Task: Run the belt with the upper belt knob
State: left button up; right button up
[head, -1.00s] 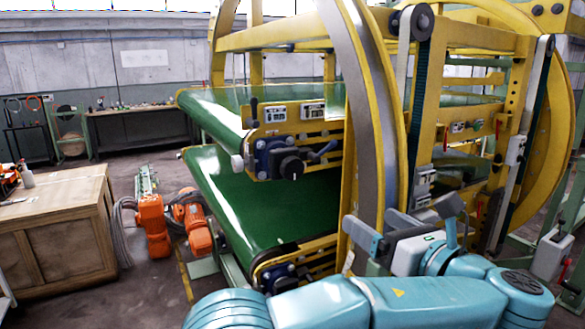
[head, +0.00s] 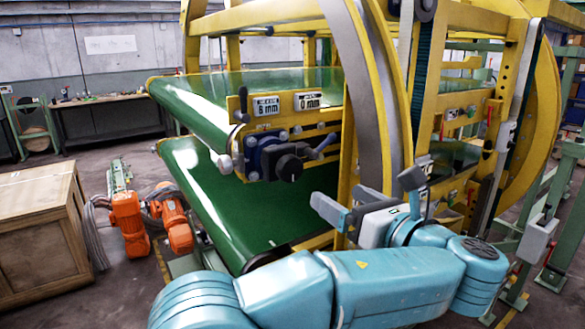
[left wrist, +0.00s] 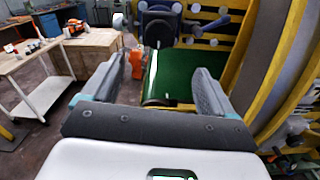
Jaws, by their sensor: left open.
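The upper belt knob (head: 289,167) is a black round knob on a dark blue mount, at the near end of the upper green belt (head: 195,108). It also shows at the top of the left wrist view (left wrist: 158,33), beyond and roughly between my fingers. My left gripper (head: 342,208) is open and empty, below and to the right of the knob in the head view, apart from it. Its two grey fingers spread wide in the left wrist view (left wrist: 152,85). My right gripper is not in view.
The yellow ring frame (head: 385,90) stands close to my left gripper. The lower green belt (head: 235,205) runs below. An orange robot arm (head: 128,215) and a wooden cabinet (head: 40,235) stand at left.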

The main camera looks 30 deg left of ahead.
aim_at(293, 170)
pick_arm(q)
jog(key=p+x, duration=0.2)
jog(key=x, duration=1.3)
jog(key=shift+s+a+p, duration=0.1)
jog(key=shift+a+p, duration=0.05)
jog(key=shift+p, duration=0.15)
jog(key=c, duration=1.1)
